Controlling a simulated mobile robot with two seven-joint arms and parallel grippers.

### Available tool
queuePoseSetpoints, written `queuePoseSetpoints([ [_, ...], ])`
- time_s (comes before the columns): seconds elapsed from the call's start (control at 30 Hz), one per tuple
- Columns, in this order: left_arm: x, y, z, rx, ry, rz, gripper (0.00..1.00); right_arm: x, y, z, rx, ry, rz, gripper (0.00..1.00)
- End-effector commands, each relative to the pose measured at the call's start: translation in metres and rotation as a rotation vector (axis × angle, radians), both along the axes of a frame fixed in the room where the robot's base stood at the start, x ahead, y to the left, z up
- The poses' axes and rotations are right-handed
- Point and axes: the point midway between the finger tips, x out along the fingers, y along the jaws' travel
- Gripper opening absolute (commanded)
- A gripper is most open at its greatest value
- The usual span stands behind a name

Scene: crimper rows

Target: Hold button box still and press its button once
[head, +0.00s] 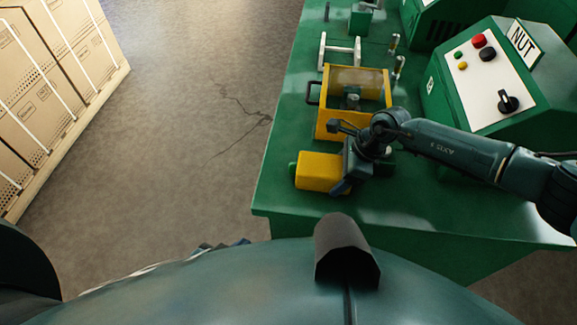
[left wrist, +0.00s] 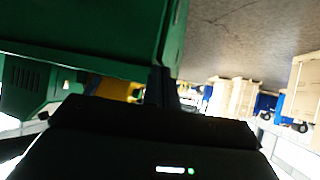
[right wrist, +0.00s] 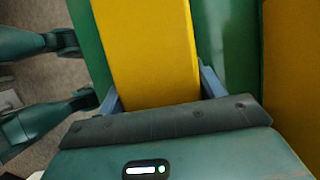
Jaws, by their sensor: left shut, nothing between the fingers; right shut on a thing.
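The button box (head: 320,172) is a yellow block with a green button (head: 292,171) on its left end. It lies near the front left corner of the green bench (head: 285,130). My right gripper (head: 345,178) is shut on the box from the right. In the right wrist view the yellow box (right wrist: 150,45) sits between the fingers of my right gripper (right wrist: 160,85). My left gripper (left wrist: 160,85) shows in the left wrist view, shut and empty, below the green bench side (left wrist: 80,30). A yellow patch shows beside its fingers; I cannot tell what it is.
A yellow open frame fixture (head: 325,122) with a handle stands just behind the box. A green control panel (head: 490,85) marked NUT stands at the right. Strapped cartons (head: 50,90) stand at the far left. The floor (head: 190,120) between is clear.

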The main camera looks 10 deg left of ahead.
Motion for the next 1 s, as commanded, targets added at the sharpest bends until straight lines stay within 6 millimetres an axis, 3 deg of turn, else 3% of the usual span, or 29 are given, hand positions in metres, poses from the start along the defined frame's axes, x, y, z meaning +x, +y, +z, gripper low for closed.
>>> queuePoseSetpoints([
  [0.77, 0.000, 0.000, -0.001, -0.005, 0.007, 0.007, 0.00, 0.000, 0.000, 0.000, 0.000, -0.001, 0.000, 0.41],
  [1.0, 0.025, 0.009, -0.019, -0.112, 0.090, 0.041, 0.00, 0.000, 0.000, 0.000, 0.000, -0.001, 0.000, 0.41],
])
